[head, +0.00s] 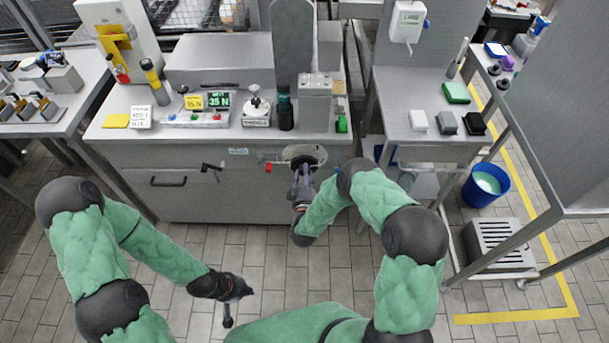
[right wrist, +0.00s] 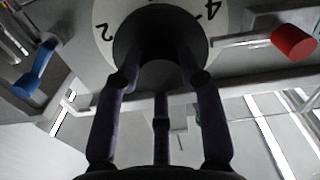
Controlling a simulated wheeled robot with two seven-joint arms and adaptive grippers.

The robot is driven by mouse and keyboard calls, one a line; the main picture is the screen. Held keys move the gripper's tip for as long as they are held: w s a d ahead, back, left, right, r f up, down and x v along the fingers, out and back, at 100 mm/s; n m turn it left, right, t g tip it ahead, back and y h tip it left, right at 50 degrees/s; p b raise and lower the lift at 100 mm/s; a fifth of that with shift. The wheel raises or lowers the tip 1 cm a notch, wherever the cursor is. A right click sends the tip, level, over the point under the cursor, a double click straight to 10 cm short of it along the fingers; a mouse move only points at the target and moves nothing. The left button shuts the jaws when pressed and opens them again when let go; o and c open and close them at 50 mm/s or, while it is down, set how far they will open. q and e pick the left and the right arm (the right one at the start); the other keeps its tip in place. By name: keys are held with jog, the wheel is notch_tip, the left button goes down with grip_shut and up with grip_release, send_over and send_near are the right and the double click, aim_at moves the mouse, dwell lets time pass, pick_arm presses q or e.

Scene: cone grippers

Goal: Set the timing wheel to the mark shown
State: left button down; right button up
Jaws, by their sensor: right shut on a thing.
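The timing wheel is a dark round knob (right wrist: 160,35) on a pale numbered dial plate (right wrist: 103,48). The dial (head: 303,152) is on the front of the grey cabinet, below the counter. A 2 shows left of the knob and a 4 right of it; the knob and my fingers hide the rest, and I see no pointer. My right gripper (head: 302,178) is shut on the knob, and its fingers also show in the right wrist view (right wrist: 160,78). My left gripper (head: 228,312) hangs low over the floor, away from the cabinet; its fingers are too dark to read.
A red-tipped lever (head: 269,167) is just left of the dial. A blue bucket (head: 486,185) is on the right.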

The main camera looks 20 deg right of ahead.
jog(key=shift+s+f+n+b, duration=0.1)
jog(key=shift+f+n+b, duration=0.1)
jog(key=shift+n, duration=1.65)
jog(key=shift+s+f+n+b, duration=0.1)
jog(key=shift+n+b, duration=0.1)
jog(key=shift+n, duration=1.65)
jog(key=o, duration=1.1)
jog(key=shift+o, duration=0.2)
jog(key=shift+w+d+r, duration=0.1)
jog(key=v, duration=1.2)
